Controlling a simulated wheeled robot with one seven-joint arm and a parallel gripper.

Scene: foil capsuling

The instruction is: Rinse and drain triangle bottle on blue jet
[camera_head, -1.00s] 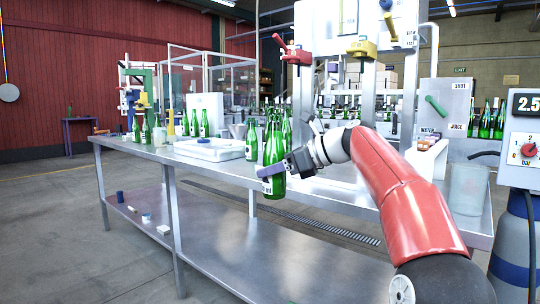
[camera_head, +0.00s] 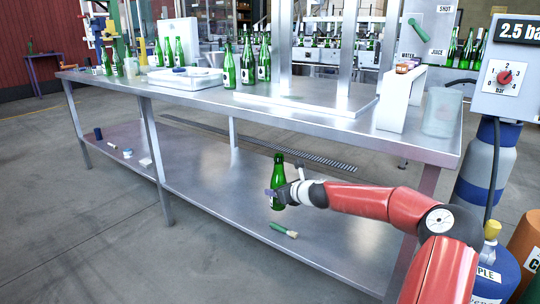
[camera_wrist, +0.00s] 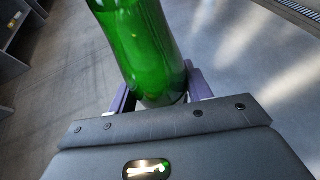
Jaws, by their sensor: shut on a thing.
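A green glass bottle (camera_head: 279,178) is upright in my gripper (camera_head: 274,193), low in front of the steel bench, at about the height of its lower shelf in the picture. My gripper is shut on the bottle's body. In the wrist view the bottle (camera_wrist: 138,40) stands between the fingers (camera_wrist: 158,92) and its neck runs out of the top of the picture. I see no triangle mark on its visible side. No blue jet is in view; the tops of the steel posts are cut off.
The steel bench (camera_head: 215,94) carries a white tray (camera_head: 187,80), several green bottles (camera_head: 248,62) and a white stand (camera_head: 395,103). A green-handled brush (camera_head: 284,230) lies on the lower shelf. Gas cylinders (camera_head: 490,160) stand at the right. The floor at front left is clear.

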